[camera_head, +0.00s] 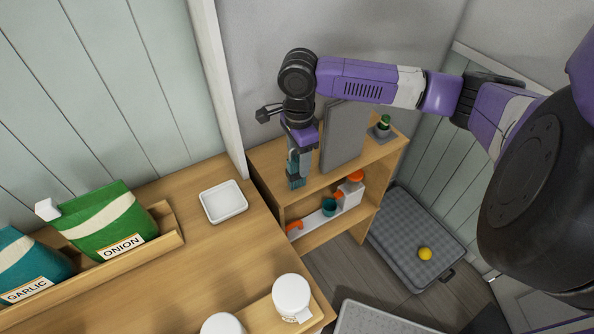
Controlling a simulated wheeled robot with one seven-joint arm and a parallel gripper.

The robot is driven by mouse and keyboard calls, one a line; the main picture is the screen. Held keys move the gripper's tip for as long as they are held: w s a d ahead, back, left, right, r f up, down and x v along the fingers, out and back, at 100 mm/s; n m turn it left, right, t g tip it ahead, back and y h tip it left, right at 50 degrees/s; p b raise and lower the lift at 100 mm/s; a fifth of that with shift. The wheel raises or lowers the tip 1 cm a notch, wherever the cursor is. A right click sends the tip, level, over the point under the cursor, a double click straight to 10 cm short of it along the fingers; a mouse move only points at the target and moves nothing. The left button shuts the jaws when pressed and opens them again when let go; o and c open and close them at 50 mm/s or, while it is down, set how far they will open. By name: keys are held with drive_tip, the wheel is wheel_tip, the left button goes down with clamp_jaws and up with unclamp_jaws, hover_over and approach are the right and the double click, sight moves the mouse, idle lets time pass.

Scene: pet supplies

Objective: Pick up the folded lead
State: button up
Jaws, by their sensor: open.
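My gripper (298,181) points down at the left part of the top of a wooden shelf unit (262,165), left of an upright grey panel. Its teal fingers are open; the gap between them is hard to see from this angle. I cannot pick out a folded lead for certain. A small orange item (294,228) lies at the left end of the lower shelf, below my gripper, but its shape is too small to tell. Anything directly behind or under the fingers is hidden.
The grey panel (344,138) stands close right of my gripper. A small green item (384,123) is behind it. The lower shelf holds a teal cup (329,207). A white dish (223,202) sits on the left counter. A yellow ball (425,254) lies on a grey tray (398,225).

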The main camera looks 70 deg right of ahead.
drive_tip(key=shift+f, duration=1.45)
drive_tip(key=shift+c, duration=0.4)
clamp_jaws()
drive_tip(key=shift+w+r, duration=0.1)
drive_tip(key=shift+r, duration=0.05)
wheel_tip(320, 180, up, 20)
drive_tip(key=p, duration=0.1)
